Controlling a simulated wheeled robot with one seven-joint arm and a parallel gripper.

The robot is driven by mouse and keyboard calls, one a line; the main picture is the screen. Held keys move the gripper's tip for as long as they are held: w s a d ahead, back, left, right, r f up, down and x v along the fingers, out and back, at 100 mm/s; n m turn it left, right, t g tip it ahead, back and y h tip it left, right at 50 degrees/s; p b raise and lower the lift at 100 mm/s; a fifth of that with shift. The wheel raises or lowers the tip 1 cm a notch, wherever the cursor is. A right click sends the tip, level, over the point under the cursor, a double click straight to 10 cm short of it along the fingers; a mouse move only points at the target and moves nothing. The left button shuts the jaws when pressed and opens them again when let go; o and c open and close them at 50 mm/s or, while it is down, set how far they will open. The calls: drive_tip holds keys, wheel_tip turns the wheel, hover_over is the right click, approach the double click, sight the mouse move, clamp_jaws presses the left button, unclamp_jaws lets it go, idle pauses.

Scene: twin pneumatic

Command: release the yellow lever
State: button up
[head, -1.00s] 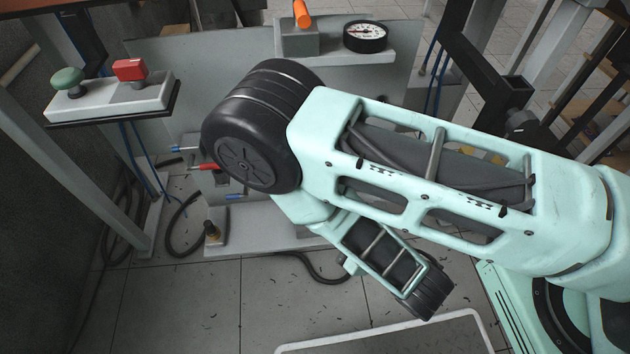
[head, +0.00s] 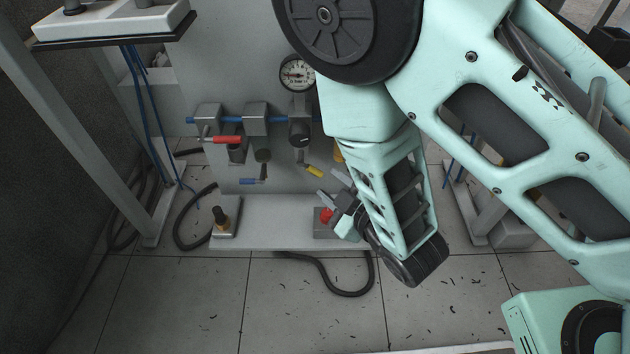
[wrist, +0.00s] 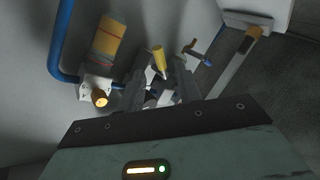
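The yellow lever (head: 314,171) sticks out from the pipework on the upright panel in the head view, below a dark round valve part. In the wrist view the yellow lever (wrist: 158,57) shows just beyond and between my fingertips. My gripper (head: 328,184) is open, with its two fingers apart and pointing toward the lever from the right. In the wrist view my gripper (wrist: 160,84) has nothing clearly held between its fingers. I cannot tell whether a finger touches the lever.
A red lever (head: 227,140) and a blue lever (head: 252,181) sit left of the yellow one. A pressure gauge (head: 297,73) is above. A red knob (head: 326,215) lies close below my gripper. A brass fitting (head: 220,222) stands on the base at left. Floor in front is mostly clear.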

sight(317, 173)
drive_tip(key=b+x, duration=0.1)
drive_tip(key=x, duration=0.6)
drive_tip(key=shift+w+a+b, duration=0.15)
drive_tip(key=shift+w+b, duration=0.05)
drive_tip(key=shift+b, duration=0.15)
